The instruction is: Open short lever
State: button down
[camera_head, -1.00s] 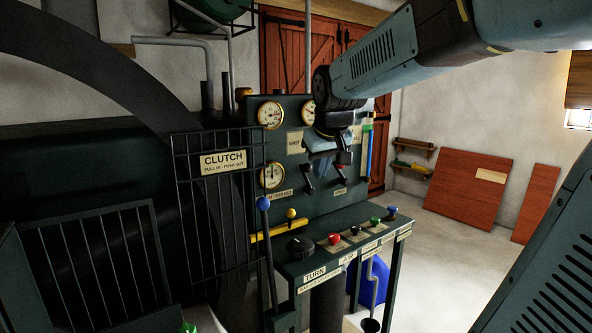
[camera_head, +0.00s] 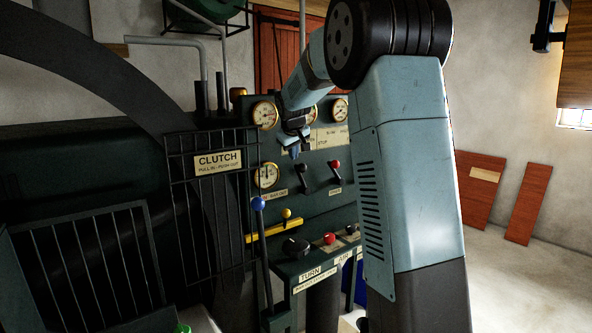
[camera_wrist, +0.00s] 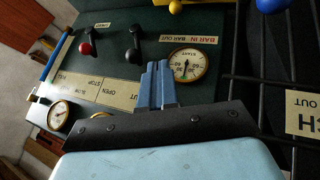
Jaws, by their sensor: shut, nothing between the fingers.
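Two small levers stand on the dark green control panel (camera_head: 315,205). One has a black handle (camera_head: 302,174); the other has a red knob (camera_head: 335,165). I cannot tell which is the short lever. In the wrist view, which is turned over, the black lever (camera_wrist: 135,42) and red-knobbed lever (camera_wrist: 86,47) appear beyond the fingers, to their left. My gripper (camera_head: 295,152) is shut and empty, in front of the panel above the black lever in the head view. Its blue fingers (camera_wrist: 157,72) are together and look apart from both levers.
A clutch cage (camera_head: 210,210) and a tall blue-knobbed lever (camera_head: 258,204) stand left of the panel. Gauges (camera_head: 265,115) sit around the levers. A yellow bar (camera_head: 272,231) and a shelf of knobs (camera_head: 331,239) are below. My arm hides the panel's right side.

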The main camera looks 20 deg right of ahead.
aim_at(296, 168)
jog(key=w+f, duration=0.3)
jog(key=w, duration=0.5)
jog(key=shift+d+f+n+h, duration=0.25)
jog(key=shift+f+n+h, duration=0.05)
jog(key=shift+n, duration=0.1)
jog(key=shift+w+f, duration=0.1)
jog(key=shift+w, duration=0.05)
jog(key=w+d+f, duration=0.4)
jog(key=w, duration=0.1)
jog(key=w+d+f, duration=0.1)
jog(key=w+f, duration=0.1)
jog(key=f, duration=0.1)
jog(key=shift+w+d, duration=0.35)
jog(key=shift+d, duration=0.05)
jog(key=shift+r, duration=0.15)
